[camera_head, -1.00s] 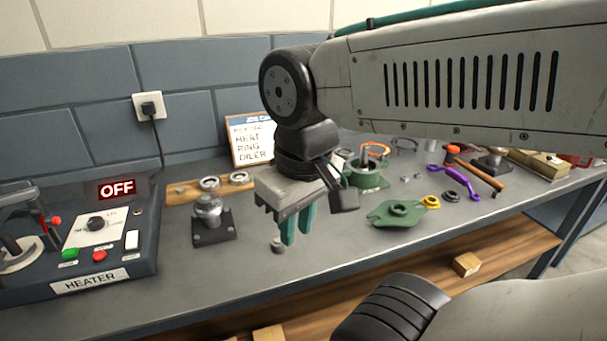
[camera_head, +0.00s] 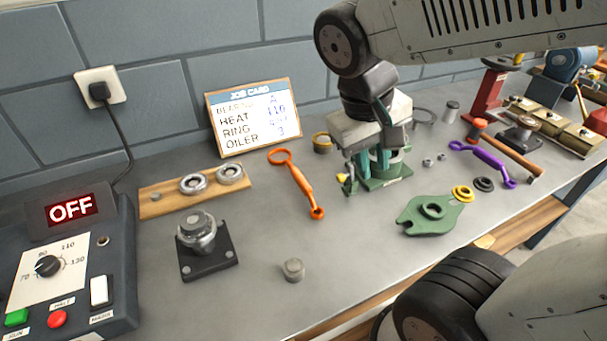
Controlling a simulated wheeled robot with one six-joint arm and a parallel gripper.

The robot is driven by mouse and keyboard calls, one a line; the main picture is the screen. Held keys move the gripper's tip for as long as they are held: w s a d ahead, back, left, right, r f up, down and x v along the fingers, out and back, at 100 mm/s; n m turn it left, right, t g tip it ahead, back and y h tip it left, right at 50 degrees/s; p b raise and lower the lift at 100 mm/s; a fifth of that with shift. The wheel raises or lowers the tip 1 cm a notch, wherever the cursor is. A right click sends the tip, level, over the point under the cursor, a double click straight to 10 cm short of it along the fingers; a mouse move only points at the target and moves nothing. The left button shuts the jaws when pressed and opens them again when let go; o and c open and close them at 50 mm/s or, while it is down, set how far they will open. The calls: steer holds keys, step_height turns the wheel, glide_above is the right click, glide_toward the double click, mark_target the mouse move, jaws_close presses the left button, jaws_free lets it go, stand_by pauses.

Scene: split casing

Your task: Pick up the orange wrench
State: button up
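The orange wrench (camera_head: 302,188) lies flat on the grey bench, in full view. Its large ring end points to the back left and its small end to the front right. My gripper (camera_head: 373,176) is to the right of the wrench and apart from it, pointing down. Its two teal fingers look apart, with nothing seen between them. They overlap a green housing (camera_head: 398,170) behind them, so the fingertips are hard to make out.
The job card (camera_head: 253,117) stands behind the wrench. A wooden rack with rings (camera_head: 163,206) and a black-based fixture (camera_head: 207,262) are to its left. A small grey cylinder (camera_head: 293,269) is in front. The green flange (camera_head: 424,222) and purple wrench (camera_head: 478,158) lie to the right.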

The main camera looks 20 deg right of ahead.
steer(key=w+a+f+h, duration=0.2)
steer(key=w+f+h, duration=0.3)
steer(key=w, duration=0.7)
steer(key=n+t+h, duration=0.3)
steer(key=t, duration=0.2)
glide_toward(289, 166)
steer(key=shift+s+d+f, duration=0.15)
steer(key=shift+s+d, duration=0.1)
steer(key=shift+d, duration=0.65)
steer(key=shift+w+f, duration=0.2)
steer(key=shift+f, duration=0.05)
steer(key=x, duration=0.3)
steer(key=w+x, duration=0.1)
steer(key=x, duration=0.3)
steer(key=shift+a+f, duration=0.1)
steer(key=shift+f, duration=0.05)
jaws_close()
